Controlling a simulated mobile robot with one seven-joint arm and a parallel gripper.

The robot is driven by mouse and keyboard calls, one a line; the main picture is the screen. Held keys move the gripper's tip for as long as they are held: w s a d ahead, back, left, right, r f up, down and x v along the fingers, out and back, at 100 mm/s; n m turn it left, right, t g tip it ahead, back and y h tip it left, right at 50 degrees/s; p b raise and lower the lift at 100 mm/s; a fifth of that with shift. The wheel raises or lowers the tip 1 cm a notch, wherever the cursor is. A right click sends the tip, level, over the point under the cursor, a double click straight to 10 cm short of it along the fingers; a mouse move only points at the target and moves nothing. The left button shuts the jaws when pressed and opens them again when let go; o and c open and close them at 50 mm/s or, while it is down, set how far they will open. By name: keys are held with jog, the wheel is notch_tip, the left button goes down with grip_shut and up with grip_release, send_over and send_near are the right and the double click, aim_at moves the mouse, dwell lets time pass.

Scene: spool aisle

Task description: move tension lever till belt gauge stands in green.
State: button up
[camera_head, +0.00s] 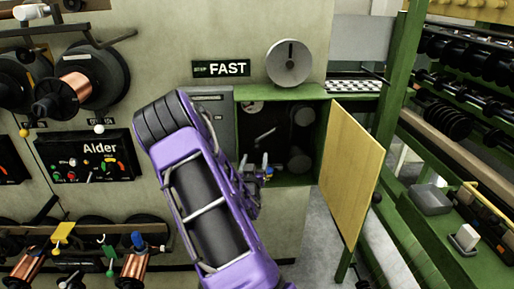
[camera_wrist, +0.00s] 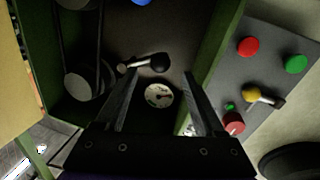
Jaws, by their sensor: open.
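The tension lever (camera_wrist: 152,63) is a short metal bar with a black knob, inside a green open cabinet (camera_head: 283,92). It also shows faintly in the head view (camera_head: 265,133). The round white belt gauge (camera_wrist: 159,96) has a reddish needle and sits just below the lever in the wrist view; its coloured zones are too small to read. My gripper (camera_wrist: 158,76) is open and empty, its fingers on either side of the gauge and short of the knob in the picture. In the head view my gripper (camera_head: 263,172) is at the cabinet's lower left opening.
The yellow cabinet door (camera_head: 350,153) stands open on the right. A belt runs over pulleys (camera_wrist: 82,83) inside the cabinet. A grey panel (camera_wrist: 262,70) with red and green buttons and a yellow-knobbed switch adjoins the cabinet. Green racking (camera_head: 440,225) stands at the right.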

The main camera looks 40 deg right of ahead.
aim_at(257, 150)
jog(key=x, duration=0.7)
jog(key=shift+w+d, duration=0.15)
jog(key=shift+w, duration=0.1)
grip_shut()
dwell(1.1)
